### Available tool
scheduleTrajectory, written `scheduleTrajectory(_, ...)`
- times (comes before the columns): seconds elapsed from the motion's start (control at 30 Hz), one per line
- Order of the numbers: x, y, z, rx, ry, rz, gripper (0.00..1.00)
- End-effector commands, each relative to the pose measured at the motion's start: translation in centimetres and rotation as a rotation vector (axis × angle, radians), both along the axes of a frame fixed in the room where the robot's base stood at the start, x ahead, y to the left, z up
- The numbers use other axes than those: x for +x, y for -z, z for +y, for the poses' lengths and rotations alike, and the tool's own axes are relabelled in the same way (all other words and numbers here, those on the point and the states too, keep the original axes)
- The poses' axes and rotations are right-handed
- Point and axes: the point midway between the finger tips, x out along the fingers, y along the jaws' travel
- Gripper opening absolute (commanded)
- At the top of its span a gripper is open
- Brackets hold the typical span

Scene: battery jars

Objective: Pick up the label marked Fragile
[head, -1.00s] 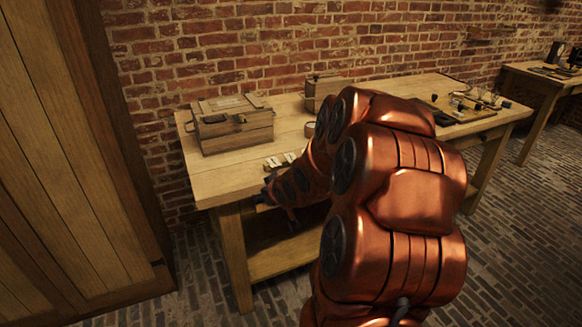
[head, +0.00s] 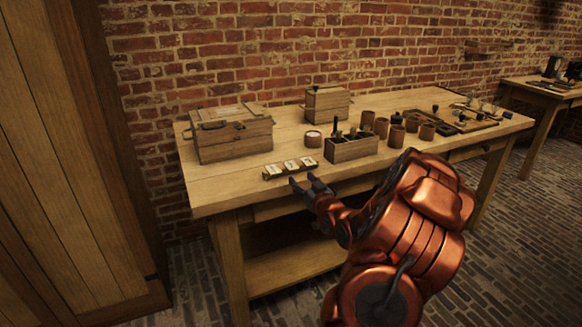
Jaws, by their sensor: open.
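Several small white labels (head: 291,165) sit in a row on a low wooden holder (head: 273,176) near the front edge of the workbench. Their writing is too small to read, so I cannot tell which one is marked Fragile. My gripper (head: 303,181) is just in front of and below the label holder, at the bench's front edge. Its fingers are apart and hold nothing. I cannot tell whether a finger touches the holder.
The workbench (head: 225,191) carries a large wooden box (head: 232,139), a smaller box (head: 327,103), a round jar (head: 312,139), a divided box (head: 351,148) and several brown jars (head: 381,127). A tall wooden cabinet (head: 75,150) stands left. Bare bench top lies left of the labels.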

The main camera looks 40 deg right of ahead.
Motion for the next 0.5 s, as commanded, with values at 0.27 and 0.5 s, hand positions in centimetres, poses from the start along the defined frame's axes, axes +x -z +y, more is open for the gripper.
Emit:
scheduleTrajectory(0.27,1.9,-0.4,-0.8,-0.003,0.0,-0.003,0.54)
scheduleTrajectory(0.5,4.5,-0.3,-1.8,0.0,-0.001,0.002,0.54)
